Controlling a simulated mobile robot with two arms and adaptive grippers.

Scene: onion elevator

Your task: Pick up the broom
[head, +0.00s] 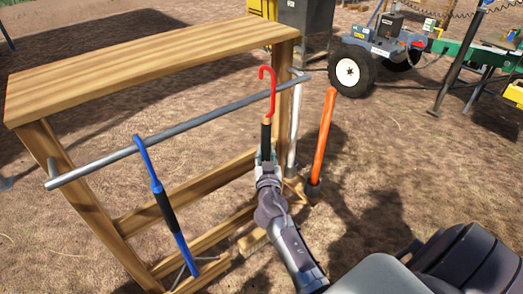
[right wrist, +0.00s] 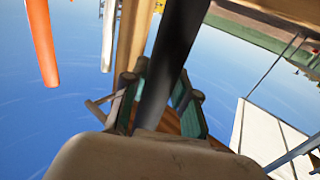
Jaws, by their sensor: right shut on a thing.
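A wooden rack (head: 150,65) with a grey metal bar (head: 190,122) carries long-handled tools. My right gripper (head: 268,158) is shut on the black grip (head: 266,132) of a tool with a red hook (head: 270,88) at its top, upright beside the rack's right end. In the right wrist view the dark handle (right wrist: 178,50) runs between the fingers of my right gripper (right wrist: 158,95). My left gripper is not in view.
A blue-handled tool (head: 166,207) leans on the bar at left. A whitish pole (head: 294,125) and an orange handle (head: 323,135) stand just right of my gripper. A wheeled machine (head: 375,50) stands behind. Bare ground lies to the right.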

